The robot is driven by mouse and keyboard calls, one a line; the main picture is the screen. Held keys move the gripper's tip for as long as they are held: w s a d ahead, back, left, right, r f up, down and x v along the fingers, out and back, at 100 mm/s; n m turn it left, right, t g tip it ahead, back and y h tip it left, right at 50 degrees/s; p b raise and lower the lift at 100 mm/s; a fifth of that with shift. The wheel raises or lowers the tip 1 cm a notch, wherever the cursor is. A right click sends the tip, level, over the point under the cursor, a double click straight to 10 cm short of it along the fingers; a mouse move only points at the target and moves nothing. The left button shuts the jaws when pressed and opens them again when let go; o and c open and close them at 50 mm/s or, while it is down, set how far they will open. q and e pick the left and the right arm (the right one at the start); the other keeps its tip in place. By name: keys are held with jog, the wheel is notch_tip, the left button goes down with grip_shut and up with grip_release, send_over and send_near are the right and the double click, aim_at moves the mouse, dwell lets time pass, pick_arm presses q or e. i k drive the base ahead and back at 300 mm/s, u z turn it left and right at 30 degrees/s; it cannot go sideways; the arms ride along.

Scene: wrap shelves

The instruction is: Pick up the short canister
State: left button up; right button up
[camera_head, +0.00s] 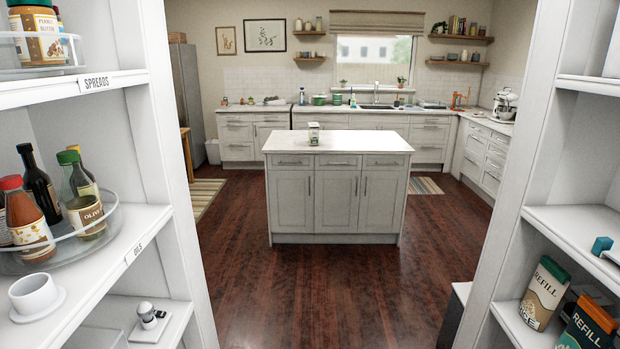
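A small, short, clear-and-white container (313,133) stands upright on the white island top (375,145), near its back edge. It is small in the view, and I cannot tell for sure that it is the short canister. No other thing in view is plainly a short canister. Neither of my grippers shows in the head view.
White pantry shelves frame both sides. Refill packs (544,293) stand lower right. Open wooden floor (325,290) leads to the island.

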aim_at(312, 132)
jog(key=i, duration=2.35)
jog(key=u, duration=0.3)
jog(key=i, duration=2.55)
jog(key=u, duration=0.2)
